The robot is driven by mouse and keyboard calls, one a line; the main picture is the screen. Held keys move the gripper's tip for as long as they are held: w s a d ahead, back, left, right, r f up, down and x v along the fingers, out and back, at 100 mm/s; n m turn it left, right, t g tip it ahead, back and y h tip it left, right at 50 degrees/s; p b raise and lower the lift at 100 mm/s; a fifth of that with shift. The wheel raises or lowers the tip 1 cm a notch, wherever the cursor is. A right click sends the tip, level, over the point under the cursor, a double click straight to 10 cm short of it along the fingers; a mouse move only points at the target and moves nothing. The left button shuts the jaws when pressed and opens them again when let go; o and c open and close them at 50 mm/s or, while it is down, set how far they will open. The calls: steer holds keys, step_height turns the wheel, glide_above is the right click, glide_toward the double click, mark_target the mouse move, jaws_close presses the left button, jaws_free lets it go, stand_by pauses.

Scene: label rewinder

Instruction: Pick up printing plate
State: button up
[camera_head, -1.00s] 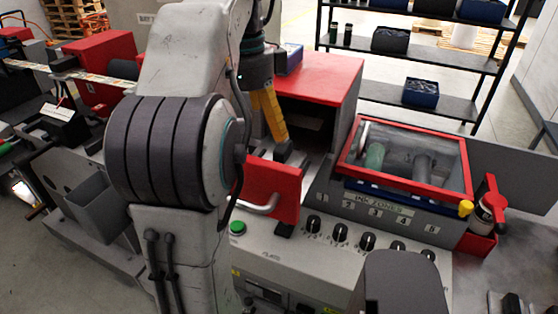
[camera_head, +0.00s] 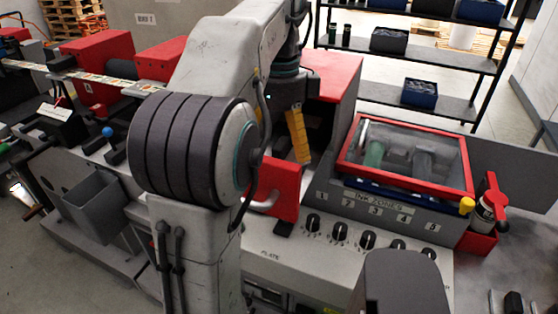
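My gripper (camera_head: 299,137) hangs in front of the open-fronted red-topped housing, above the red door with a pale handle. One yellow finger shows, pointing down. The other finger is hidden, so I cannot tell whether it is open or shut. I cannot make out a printing plate. The word PLATE is printed on the grey control panel (camera_head: 285,246) below the red door (camera_head: 285,190). My own arm covers the left part of the door and panel.
A red-framed clear cover (camera_head: 405,155) over rollers stands at the right, with INK ZONES knobs (camera_head: 340,231) below. A red-capped bottle (camera_head: 490,208) stands at the far right. A shelf rack (camera_head: 440,103) is behind. A grey bin (camera_head: 92,200) is at the left.

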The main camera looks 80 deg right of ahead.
steer(key=shift+f, duration=1.05)
steer(key=shift+c, duration=0.3)
steer(key=shift+d+f, duration=0.1)
jaws_close()
